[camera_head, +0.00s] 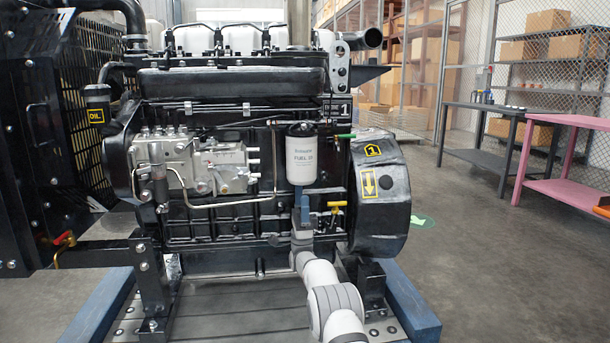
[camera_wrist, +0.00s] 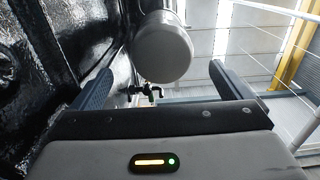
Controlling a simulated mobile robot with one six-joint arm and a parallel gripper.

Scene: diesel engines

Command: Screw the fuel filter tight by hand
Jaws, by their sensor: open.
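My gripper (camera_head: 301,203) is just below the filter in the head view, pointing up. In the wrist view my gripper (camera_wrist: 165,85) is open, with nothing between its fingers. Whether the fingertips reach the filter's sides cannot be told; they appear apart from it. The filter's thread is hidden.
The black engine (camera_head: 220,218) stands close behind the filter. A yellow-handled valve (camera_head: 336,205) and a green-handled lever (camera_head: 345,136) lie to its right, beside the black flywheel housing (camera_head: 380,220). A thin metal pipe (camera_head: 275,160) runs just left of the filter.

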